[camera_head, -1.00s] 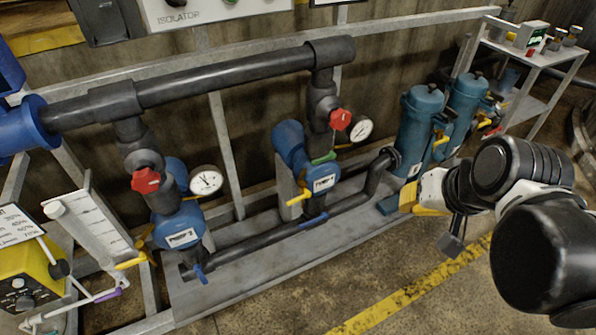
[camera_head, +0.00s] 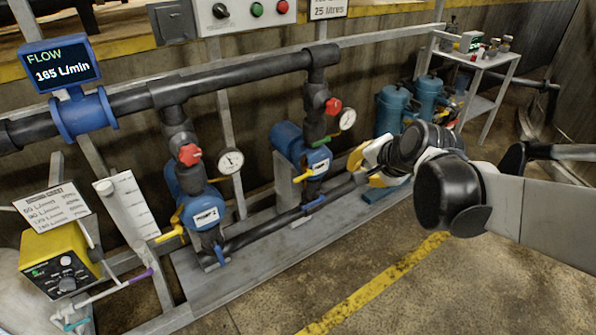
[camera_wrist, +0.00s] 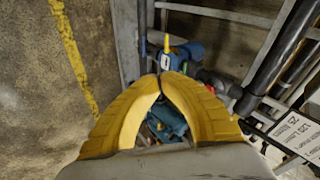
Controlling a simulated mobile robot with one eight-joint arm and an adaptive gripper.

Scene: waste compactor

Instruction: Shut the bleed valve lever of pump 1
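Pump 1 (camera_head: 287,142) is the right of two blue pumps in the head view; its small label is blurred. A yellow lever (camera_head: 312,173) sticks out beside its label. It also shows as a yellow bar (camera_wrist: 166,43) just beyond my fingertips in the wrist view. A blue lever (camera_head: 314,202) sits on the low pipe, and a green one (camera_head: 327,140) is under the red knob. I cannot tell for sure which is the bleed lever. My gripper (camera_head: 358,160) is right of the yellow lever and apart from it. Its yellow fingers meet at the tips, with nothing between them.
Pump 2 (camera_head: 203,213), with its own yellow lever (camera_head: 168,235), stands to the left. Two teal canisters (camera_head: 393,108) are behind my gripper. Pressure gauges (camera_head: 347,119) and red knobs (camera_head: 333,106) sit above the pumps. The floor in front is free.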

